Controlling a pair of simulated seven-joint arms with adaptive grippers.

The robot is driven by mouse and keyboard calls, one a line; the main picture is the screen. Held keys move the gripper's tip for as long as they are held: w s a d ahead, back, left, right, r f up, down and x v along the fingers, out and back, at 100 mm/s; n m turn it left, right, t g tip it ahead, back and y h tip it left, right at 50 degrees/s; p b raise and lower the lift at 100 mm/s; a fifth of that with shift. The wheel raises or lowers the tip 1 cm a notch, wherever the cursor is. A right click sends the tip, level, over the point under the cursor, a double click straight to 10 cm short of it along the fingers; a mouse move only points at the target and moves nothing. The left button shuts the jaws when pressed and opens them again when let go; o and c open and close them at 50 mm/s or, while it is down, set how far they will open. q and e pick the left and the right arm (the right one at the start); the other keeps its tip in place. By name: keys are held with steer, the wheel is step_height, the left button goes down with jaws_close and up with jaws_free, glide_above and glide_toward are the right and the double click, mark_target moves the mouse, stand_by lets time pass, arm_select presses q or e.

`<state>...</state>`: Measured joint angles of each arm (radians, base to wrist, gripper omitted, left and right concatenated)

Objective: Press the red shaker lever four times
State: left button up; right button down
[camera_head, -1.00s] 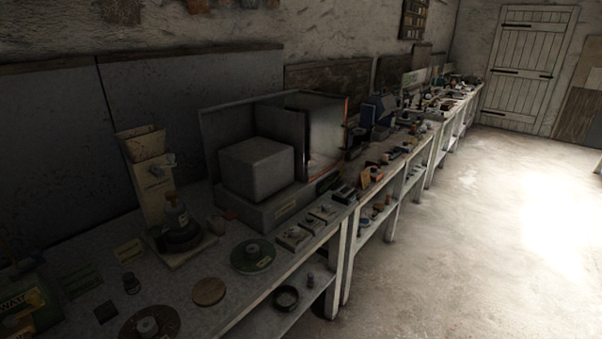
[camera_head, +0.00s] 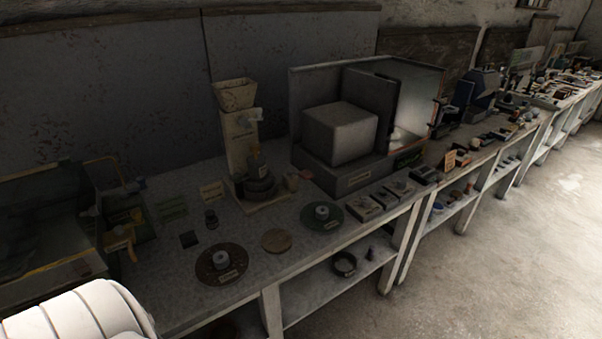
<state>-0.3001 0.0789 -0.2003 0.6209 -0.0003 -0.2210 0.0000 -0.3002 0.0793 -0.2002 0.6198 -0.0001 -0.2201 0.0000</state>
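I cannot pick out a red shaker lever for certain. A small dull-red piece (camera_head: 305,175) lies on the bench beside the grey block machine (camera_head: 341,135); it is too small and dark to identify. A tall beige device with a hopper on top (camera_head: 238,130) stands on the bench to its left, with a dark round part at its foot. A green machine with an orange-yellow handle (camera_head: 122,236) is at the left. Neither gripper is in view.
The long bench (camera_head: 175,290) runs along the wall to the back right. Round discs (camera_head: 221,263) and (camera_head: 322,214), a tan disc (camera_head: 276,241) and several small boxes lie near its front edge. A shelf below holds a black ring (camera_head: 344,264). The floor (camera_head: 500,270) at right is clear.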

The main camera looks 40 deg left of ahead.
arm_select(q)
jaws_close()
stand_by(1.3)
